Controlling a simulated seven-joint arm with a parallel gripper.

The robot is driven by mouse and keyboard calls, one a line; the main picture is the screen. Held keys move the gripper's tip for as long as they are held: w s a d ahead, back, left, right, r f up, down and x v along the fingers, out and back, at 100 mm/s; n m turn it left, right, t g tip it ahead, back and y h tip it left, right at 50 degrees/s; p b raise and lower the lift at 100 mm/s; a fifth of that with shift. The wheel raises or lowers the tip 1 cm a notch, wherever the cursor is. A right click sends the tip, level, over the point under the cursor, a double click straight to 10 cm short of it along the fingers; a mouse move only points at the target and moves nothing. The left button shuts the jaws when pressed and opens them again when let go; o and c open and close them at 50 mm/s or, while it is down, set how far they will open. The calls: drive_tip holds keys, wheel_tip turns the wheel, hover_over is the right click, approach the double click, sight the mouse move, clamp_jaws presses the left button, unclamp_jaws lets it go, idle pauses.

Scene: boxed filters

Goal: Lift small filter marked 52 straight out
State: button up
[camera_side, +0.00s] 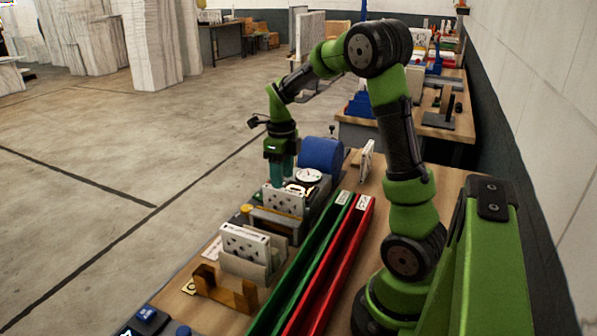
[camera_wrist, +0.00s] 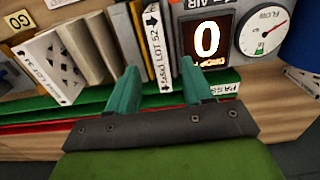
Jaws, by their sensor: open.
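The small filter marked LOT 52 (camera_wrist: 158,48) stands on edge in the wrist view, its white labelled edge facing the camera, beside cream and dark panels. In the side view, a white dotted filter (camera_side: 283,201) stands below my gripper (camera_side: 282,172); its mark is unreadable there. In the wrist view my gripper (camera_wrist: 160,68) is open, with one teal finger to the left of the 52 label and one to the right. No contact is visible, and I cannot tell how deep the fingertips are.
A filter marked LOT 34 (camera_wrist: 48,68) stands at left in the wrist view. A display reading 0 (camera_wrist: 207,40) and a flow gauge (camera_wrist: 265,30) stand close on the right. A green channel (camera_side: 312,250) and red channel (camera_side: 335,262) run alongside. A blue cylinder (camera_side: 321,154) is behind.

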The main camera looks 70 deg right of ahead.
sight(283, 192)
drive_tip(key=shift+f, duration=3.05)
clamp_jaws()
